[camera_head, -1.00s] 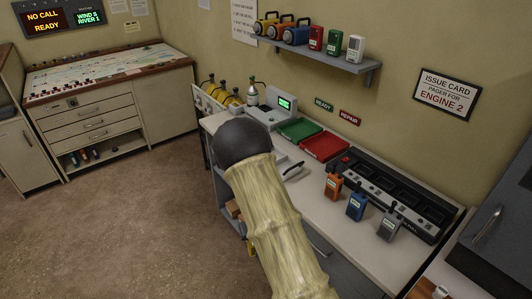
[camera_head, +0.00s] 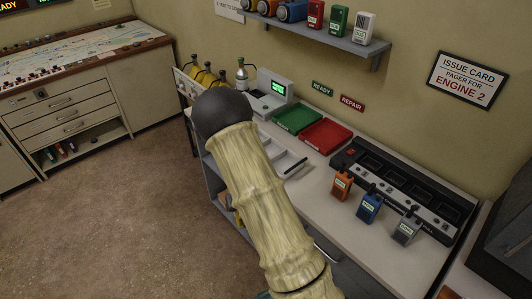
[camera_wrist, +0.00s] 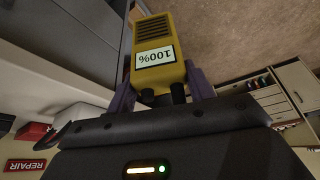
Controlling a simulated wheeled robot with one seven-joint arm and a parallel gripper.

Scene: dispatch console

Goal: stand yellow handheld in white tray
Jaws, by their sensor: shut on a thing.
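My gripper (camera_wrist: 160,88) is shut on the yellow handheld (camera_wrist: 163,40) in the wrist view, one purple finger on each side. Its label reads 100% upside down in the picture, as does the repair sign, so the handheld looks roughly upright. Its dark knobs point toward the gripper body. In the head view my arm hides both the gripper and the handheld. A pale tray (camera_head: 285,163) lies on the counter beside my arm, partly covered by it, with a dark pen-like thing at its right edge.
Green (camera_head: 297,117) and red (camera_head: 326,136) trays lie behind. Orange (camera_head: 341,186), blue (camera_head: 369,207) and grey (camera_head: 406,228) handhelds stand in front of a black charger bank (camera_head: 400,187). A shelf (camera_head: 320,40) hangs above. Floor (camera_head: 120,220) at left is clear.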

